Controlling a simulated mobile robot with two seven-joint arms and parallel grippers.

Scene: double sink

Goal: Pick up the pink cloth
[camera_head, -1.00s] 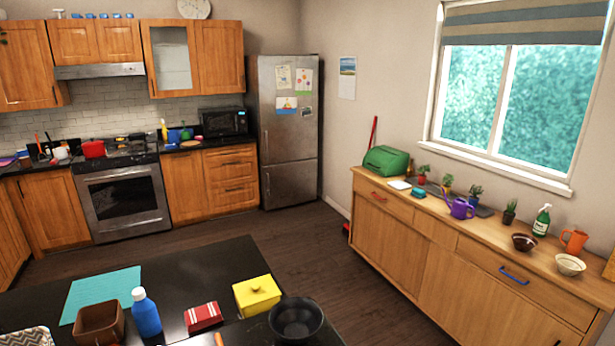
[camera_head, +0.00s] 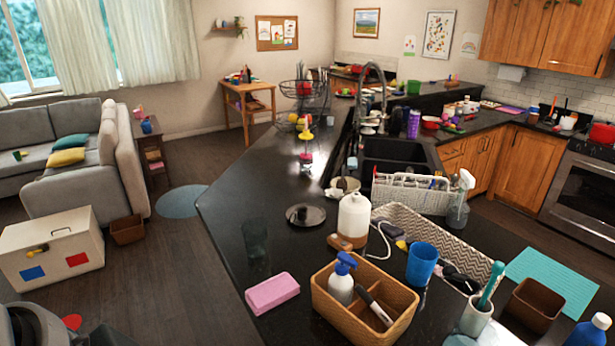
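A pink, flat, block-shaped item (camera_head: 272,293), which looks like the folded pink cloth, lies on the dark counter (camera_head: 235,225) near its front left edge. It is just left of a brown woven caddy (camera_head: 340,325) and apart from it. Nothing covers it. Neither of my grippers can be made out in the head view.
The caddy holds a blue-topped pump bottle (camera_head: 341,282). Behind stand a white jug (camera_head: 354,218), a blue cup (camera_head: 421,264) and a patterned tray (camera_head: 420,228). A dark round lid (camera_head: 305,214) lies behind the pink item. The sink (camera_head: 395,155) is further back.

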